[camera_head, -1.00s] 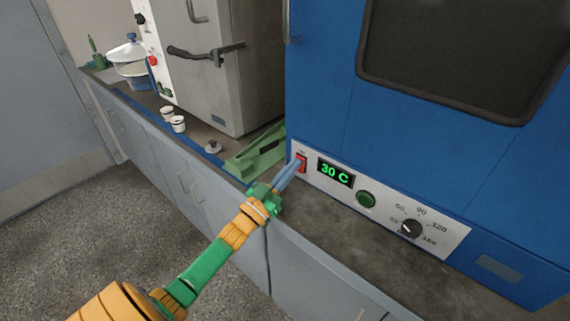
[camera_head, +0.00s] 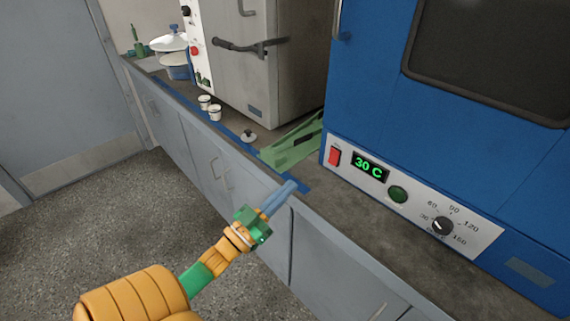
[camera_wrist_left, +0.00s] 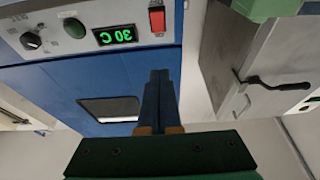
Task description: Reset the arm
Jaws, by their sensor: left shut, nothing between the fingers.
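My left gripper (camera_head: 284,192) is shut and empty, with its blue fingers together. In the head view it is in front of the counter edge, left of and apart from the blue oven (camera_head: 375,105). The oven's panel has a red switch (camera_head: 334,156), a green display (camera_head: 370,167) reading 30 C, a green button (camera_head: 398,194) and a black dial (camera_head: 443,226). The left wrist view shows my fingers (camera_wrist_left: 160,85) pointing up the picture, with the oven's panel upside down and the red switch (camera_wrist_left: 157,20) near the fingers. My right gripper is not in view.
A grey cabinet oven (camera_head: 255,75) with a black handle stands to the left on the counter (camera_head: 385,220). A green folded object (camera_head: 291,143), two small white cups (camera_head: 210,108) and a pot (camera_head: 175,62) are on it. The floor (camera_head: 110,225) on the left is clear.

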